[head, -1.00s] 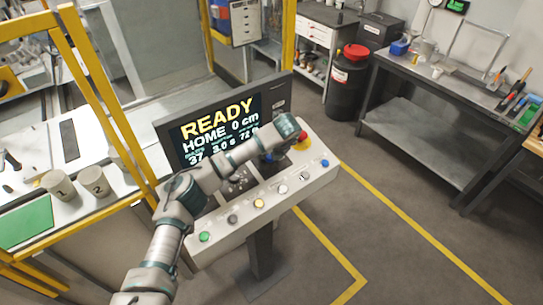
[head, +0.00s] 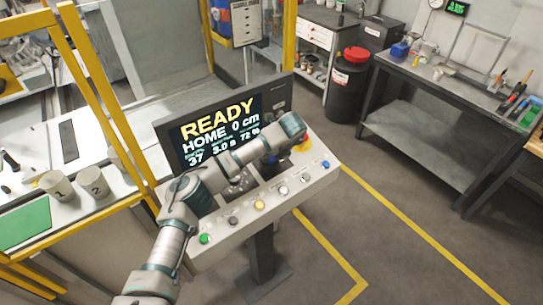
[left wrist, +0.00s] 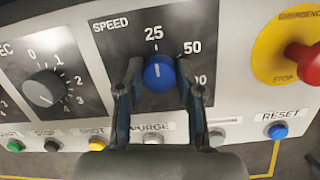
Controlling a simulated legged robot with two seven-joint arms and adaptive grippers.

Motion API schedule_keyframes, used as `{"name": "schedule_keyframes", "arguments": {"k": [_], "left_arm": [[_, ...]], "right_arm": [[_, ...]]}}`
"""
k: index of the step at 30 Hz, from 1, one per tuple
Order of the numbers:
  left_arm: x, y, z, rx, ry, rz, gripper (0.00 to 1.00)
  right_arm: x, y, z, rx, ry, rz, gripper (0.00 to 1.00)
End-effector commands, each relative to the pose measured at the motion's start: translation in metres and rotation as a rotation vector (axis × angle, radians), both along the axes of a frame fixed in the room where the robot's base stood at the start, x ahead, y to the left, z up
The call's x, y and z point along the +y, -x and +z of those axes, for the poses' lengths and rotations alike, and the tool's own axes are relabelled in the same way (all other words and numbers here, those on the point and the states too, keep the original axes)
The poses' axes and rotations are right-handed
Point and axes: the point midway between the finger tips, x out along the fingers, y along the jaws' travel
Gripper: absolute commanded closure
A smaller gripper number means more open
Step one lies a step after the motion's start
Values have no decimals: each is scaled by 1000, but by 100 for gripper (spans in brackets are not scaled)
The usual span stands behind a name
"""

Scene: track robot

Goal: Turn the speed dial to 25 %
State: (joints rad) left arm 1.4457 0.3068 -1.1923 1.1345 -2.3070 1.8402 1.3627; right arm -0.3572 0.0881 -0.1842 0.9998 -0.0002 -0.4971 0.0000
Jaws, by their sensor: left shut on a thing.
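The blue speed dial (left wrist: 159,74) sits on the console's dark SPEED plate, with 25 printed above it, 50 to its upper right and 100 to its right. A small pale mark shows on the dial's upper part, facing roughly toward 25. My left gripper (left wrist: 159,70) has one finger on each side of the dial and is shut on it. In the head view my left gripper (head: 272,162) is over the right part of the console (head: 307,187), and my wrist hides most of the dial. The screen (head: 218,130) reads READY, HOME 0 cm and about 72 %. My right gripper is not in view.
Beside the dial are a grey seconds knob (left wrist: 43,88) and a red emergency stop (left wrist: 305,62) on yellow. A row of buttons, including blue RESET (left wrist: 277,130), runs along the front edge. A yellow guard frame (head: 110,100) stands left.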

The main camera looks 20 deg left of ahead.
Motion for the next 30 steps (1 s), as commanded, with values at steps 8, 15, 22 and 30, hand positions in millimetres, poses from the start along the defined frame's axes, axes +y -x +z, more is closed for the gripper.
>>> {"name": "schedule_keyframes", "arguments": {"k": [8,15,22,30], "left_arm": [[-2,2,-6,13,1,-5,41],[-1,1,-3,7,1,-3,39],[-2,1,3,2,1,-3,39],[-20,13,49,-1,0,-5,39]], "right_arm": [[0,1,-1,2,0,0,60],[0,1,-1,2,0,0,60],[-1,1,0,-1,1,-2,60],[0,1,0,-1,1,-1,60]]}}
